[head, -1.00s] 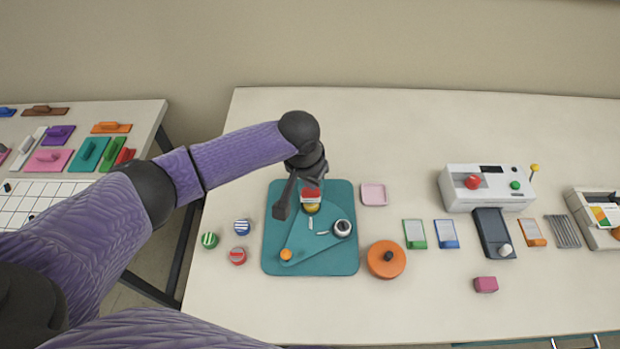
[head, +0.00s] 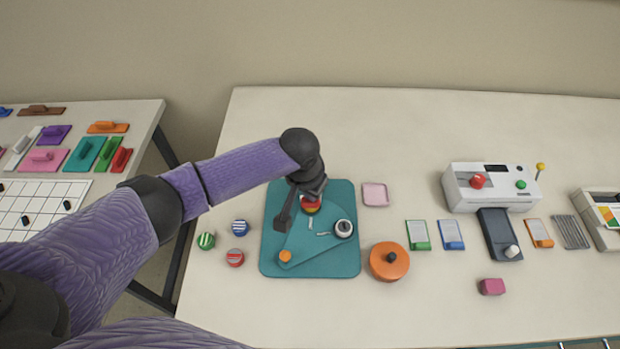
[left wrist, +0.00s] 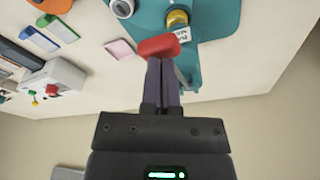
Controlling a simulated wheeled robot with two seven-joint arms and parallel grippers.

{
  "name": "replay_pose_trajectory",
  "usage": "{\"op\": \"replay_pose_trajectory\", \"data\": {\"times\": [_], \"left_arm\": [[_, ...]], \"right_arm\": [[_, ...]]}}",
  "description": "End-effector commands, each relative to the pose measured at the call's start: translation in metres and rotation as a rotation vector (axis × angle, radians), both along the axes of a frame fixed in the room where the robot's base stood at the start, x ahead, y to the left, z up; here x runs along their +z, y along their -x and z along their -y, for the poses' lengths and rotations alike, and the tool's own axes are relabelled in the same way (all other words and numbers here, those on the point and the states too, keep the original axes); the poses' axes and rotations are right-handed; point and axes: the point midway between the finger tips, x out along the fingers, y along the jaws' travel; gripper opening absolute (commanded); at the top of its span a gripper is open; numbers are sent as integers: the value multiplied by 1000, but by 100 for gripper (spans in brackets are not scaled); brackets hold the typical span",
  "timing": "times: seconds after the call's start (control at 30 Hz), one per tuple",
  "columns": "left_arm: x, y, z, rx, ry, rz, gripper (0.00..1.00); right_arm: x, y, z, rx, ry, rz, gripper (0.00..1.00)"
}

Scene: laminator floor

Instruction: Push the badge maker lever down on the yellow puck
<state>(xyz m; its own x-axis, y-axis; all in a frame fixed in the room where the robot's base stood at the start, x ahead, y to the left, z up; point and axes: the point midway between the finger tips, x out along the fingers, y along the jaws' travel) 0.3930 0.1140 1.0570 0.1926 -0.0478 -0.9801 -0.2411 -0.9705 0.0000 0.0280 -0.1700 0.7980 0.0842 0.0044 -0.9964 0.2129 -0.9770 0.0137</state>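The badge maker has a teal base (head: 340,262) on the table, with a red lever handle (head: 309,201) near its middle. The yellow puck (head: 312,210) shows only as a sliver below the handle in the head view. In the left wrist view the yellow puck (left wrist: 177,17) sits on the base, just beyond the red handle (left wrist: 158,45) and a white label. My left gripper (left wrist: 162,62) is shut, its fingers together, with the tips at the red handle and apparently touching it. The exact contact is partly hidden. My right gripper is not in view.
Striped green, blue and red pucks (head: 236,258) lie left of the base. A pink tray (head: 375,195) and an orange round tin (head: 389,261) stand to its right. A white machine (head: 490,187) is farther right. The table behind the base is clear.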

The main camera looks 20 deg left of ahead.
Motion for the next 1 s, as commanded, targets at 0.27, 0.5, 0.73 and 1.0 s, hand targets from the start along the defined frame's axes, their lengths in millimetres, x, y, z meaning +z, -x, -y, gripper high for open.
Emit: {"op": "replay_pose_trajectory", "data": {"times": [0.27, 0.5, 0.73, 1.0], "left_arm": [[-16, 0, 0, 0, 0, 0, 0], [-28, 0, 0, 0, -1, -1, 0], [-39, 0, 0, 0, 0, 0, 0], [-48, 0, 0, 0, 0, -1, 0]], "right_arm": [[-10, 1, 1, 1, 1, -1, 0], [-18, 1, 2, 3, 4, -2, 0], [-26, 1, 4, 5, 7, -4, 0], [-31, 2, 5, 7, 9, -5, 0]]}}
